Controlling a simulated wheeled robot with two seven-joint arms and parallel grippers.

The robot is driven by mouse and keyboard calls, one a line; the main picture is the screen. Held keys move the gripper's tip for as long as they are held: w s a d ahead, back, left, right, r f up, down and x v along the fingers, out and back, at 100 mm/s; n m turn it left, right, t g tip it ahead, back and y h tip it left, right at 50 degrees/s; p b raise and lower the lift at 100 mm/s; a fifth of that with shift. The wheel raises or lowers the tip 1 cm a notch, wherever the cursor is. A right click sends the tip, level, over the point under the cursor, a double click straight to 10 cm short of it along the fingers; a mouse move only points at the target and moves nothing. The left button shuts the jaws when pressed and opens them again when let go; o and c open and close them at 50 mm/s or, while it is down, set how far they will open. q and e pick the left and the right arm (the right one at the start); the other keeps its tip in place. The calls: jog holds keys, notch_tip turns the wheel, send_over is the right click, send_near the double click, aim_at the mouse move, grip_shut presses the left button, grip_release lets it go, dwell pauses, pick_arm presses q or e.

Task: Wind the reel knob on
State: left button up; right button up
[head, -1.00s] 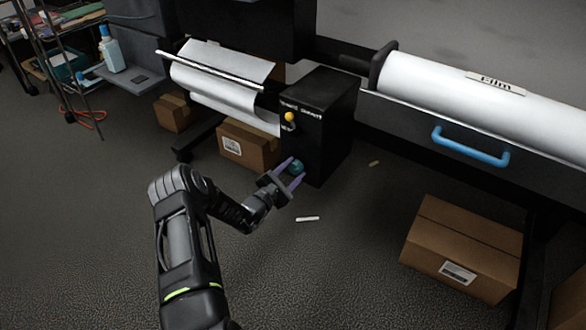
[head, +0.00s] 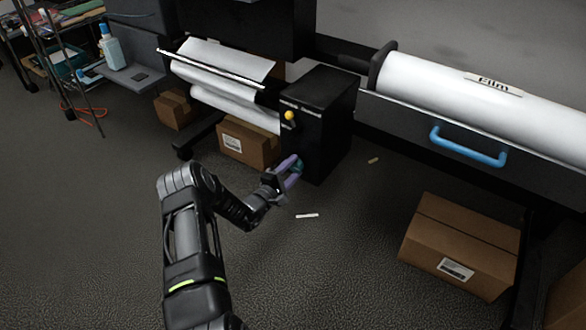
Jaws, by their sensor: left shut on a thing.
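The reel knob (head: 297,168) is a small teal knob low on the front of the black control box (head: 324,140). My left gripper (head: 291,168) is at the knob, its purple fingers shut on it, and they hide part of it. A yellow button or lever (head: 289,115) sits higher on the same box face. A white film sheet (head: 225,98) hangs from the take-up bar to the left of the box. My right gripper does not show.
A large film roll (head: 450,85) lies above a drawer with a blue handle (head: 468,147) at the right. Cardboard boxes stand at the lower right (head: 462,240) and beneath the film sheet (head: 247,145).

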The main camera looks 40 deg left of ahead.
pick_arm(q)
jog(key=o, duration=1.4)
jog(key=shift+c, duration=0.2)
jog(key=s+p, duration=0.2)
jog(key=s, duration=0.6)
jog(key=shift+d+p, duration=0.15)
jog(key=shift+p, duration=0.2)
